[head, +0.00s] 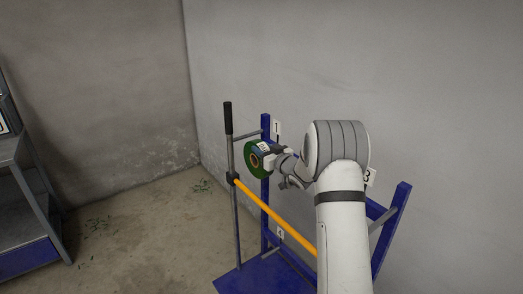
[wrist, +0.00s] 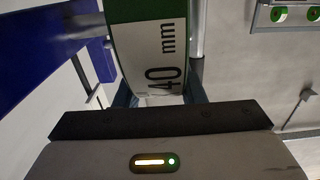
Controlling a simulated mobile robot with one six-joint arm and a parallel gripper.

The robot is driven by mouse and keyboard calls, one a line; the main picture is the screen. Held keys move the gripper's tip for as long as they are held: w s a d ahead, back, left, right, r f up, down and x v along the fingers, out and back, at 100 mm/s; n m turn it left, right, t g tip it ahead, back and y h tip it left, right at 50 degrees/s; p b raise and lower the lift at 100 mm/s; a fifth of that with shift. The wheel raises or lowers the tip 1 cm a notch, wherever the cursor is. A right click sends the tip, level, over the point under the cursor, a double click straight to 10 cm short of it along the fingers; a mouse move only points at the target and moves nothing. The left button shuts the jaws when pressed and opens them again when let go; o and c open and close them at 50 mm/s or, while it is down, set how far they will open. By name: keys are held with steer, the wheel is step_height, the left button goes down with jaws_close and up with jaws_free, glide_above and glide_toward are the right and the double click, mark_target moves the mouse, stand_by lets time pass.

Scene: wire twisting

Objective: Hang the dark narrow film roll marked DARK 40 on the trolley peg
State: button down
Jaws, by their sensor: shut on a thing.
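A narrow green-edged film roll (head: 251,161) is held at my gripper (head: 276,158), in front of the trolley's left blue post (head: 265,200) and just below the plate marked 1 (head: 277,128). In the wrist view the roll (wrist: 150,45) shows a green rim and a white label reading "40 mm"; the word DARK is not readable. My gripper (wrist: 158,97) is shut on the roll there. The blue trolley (head: 245,277) also carries a plate marked 3 (head: 371,177). The pegs are not clear, and I cannot tell whether the roll touches one.
An orange bar (head: 275,217) slants across the trolley's front from a grey pole with a black grip (head: 228,118). A grey and blue shelf unit (head: 20,205) stands at the left.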

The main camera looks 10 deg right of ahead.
steer(key=shift+w+d+r, duration=0.1)
steer(key=shift+w+d, duration=0.15)
steer(key=shift+d, duration=0.3)
steer(key=shift+w+d, duration=0.2)
steer(key=shift+d, duration=0.3)
steer(key=c, duration=0.8)
jaws_free()
steer(key=shift+c, duration=0.2)
step_height(320, 180, up, 10)
steer(key=p, duration=0.1)
